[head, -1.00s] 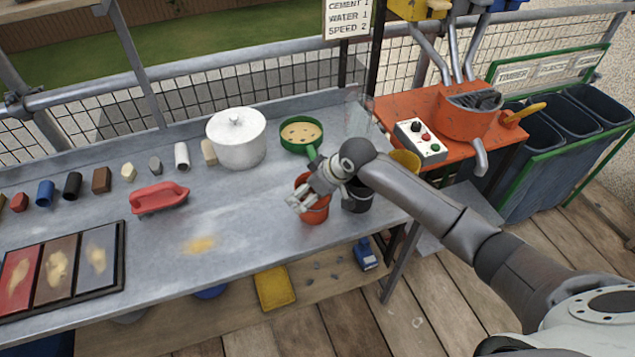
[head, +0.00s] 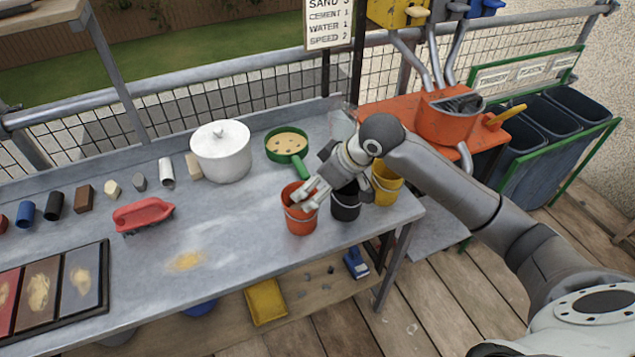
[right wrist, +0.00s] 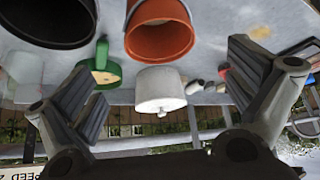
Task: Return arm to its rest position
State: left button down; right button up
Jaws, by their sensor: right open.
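My right arm reaches in from the right in the head view. Its right gripper (head: 308,196) is at the right end of the bench, in front of the rims of the orange bucket (head: 299,221) and the black bucket (head: 346,205) in that view. In the right wrist view the gripper's fingers (right wrist: 168,98) are spread wide with nothing between them. The orange bucket (right wrist: 160,38) and black bucket (right wrist: 48,20) show upside down at the top there, apart from the fingers. My left gripper is not in view.
A yellow bucket (head: 386,185) stands beside the black one. A green pan (head: 287,144) and white pot (head: 221,152) are behind. A red float (head: 143,215) lies left. The orange mixer (head: 447,118) and dark bins (head: 575,108) are right.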

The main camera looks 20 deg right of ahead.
jog(key=s+a+f+m, duration=0.1)
jog(key=s+a+f, duration=0.4)
jog(key=s+f, duration=0.6)
jog(key=s+d+f+m+g+h, duration=0.1)
jog(key=s+d+m+h, duration=0.15)
jog(key=s, duration=0.55)
jog(key=s+d+f+m+g+h, duration=0.1)
jog(key=s+d+m, duration=0.15)
jog(key=s, duration=0.65)
notch_tip(320, 180, down, 27)
jog(key=s+n+g, duration=0.1)
jog(key=s, duration=0.1)
jog(key=s+d+f+g, duration=0.1)
jog(key=s+d+f, duration=0.2)
jog(key=s+f, duration=1.1)
jog(key=shift+s+d+f, duration=0.15)
jog(key=shift+s+f, duration=0.25)
jog(key=shift+s, duration=0.45)
